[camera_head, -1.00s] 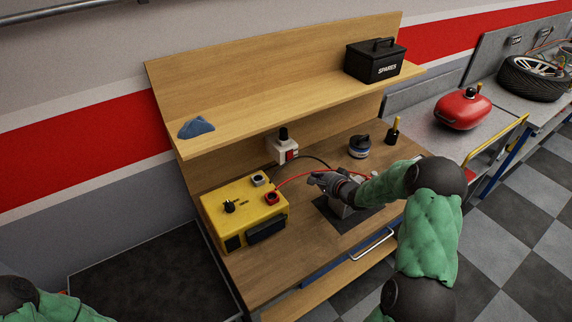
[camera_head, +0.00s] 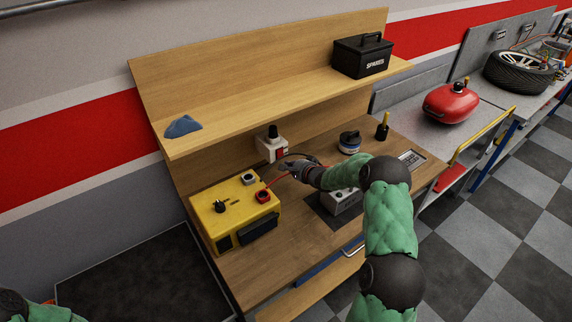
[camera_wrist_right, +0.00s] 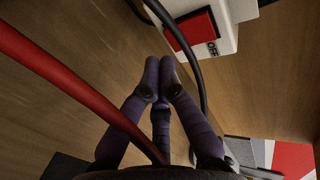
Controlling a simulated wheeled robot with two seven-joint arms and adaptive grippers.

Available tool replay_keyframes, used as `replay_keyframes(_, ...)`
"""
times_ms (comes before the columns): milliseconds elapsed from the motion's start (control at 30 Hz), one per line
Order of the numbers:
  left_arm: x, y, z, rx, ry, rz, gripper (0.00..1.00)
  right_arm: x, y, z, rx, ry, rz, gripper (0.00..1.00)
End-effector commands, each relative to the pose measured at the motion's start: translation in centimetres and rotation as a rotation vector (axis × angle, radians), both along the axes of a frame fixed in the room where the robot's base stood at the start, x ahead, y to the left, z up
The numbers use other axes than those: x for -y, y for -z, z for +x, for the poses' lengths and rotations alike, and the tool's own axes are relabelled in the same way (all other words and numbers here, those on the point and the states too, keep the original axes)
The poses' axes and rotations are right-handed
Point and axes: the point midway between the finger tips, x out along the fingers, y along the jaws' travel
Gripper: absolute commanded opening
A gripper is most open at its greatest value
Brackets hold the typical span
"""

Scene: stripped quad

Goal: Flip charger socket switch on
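The charger socket (camera_head: 268,150) is a white box low on the wooden back panel, with a black plug on top and a red switch (camera_head: 281,153). In the right wrist view the red switch (camera_wrist_right: 190,30) shows large at the top, with the word OFF beside it. My right gripper (camera_head: 287,168) is just below and right of the socket. Its dark fingertips (camera_wrist_right: 160,68) are close together, empty, and look apart from the switch. The yellow charger (camera_head: 235,212) sits on the bench at left. My left gripper is out of view.
A red cable (camera_wrist_right: 75,85) and a black cable (camera_wrist_right: 188,55) run close past the right fingers. A grey box (camera_head: 340,202) lies under my right forearm. A shelf (camera_head: 285,98) overhangs the socket and carries a black SPARES box (camera_head: 362,58).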

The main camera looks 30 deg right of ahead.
Motion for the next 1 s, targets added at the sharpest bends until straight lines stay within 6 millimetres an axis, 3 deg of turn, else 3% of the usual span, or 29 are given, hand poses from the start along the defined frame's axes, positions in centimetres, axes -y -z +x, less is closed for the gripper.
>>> replay_keyframes(233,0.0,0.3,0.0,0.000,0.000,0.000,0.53,-0.2,0.2,2.1,0.000,0.000,0.000,0.00)
replay_keyframes(633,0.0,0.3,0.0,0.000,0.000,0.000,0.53,-0.2,0.3,2.3,0.001,0.000,0.001,0.00)
replay_keyframes(833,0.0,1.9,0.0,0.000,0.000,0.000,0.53,-0.3,1.2,3.0,0.076,-0.001,0.008,0.00)
replay_keyframes(1000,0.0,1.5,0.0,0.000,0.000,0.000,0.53,-0.2,0.5,3.1,0.078,-0.001,0.006,0.00)
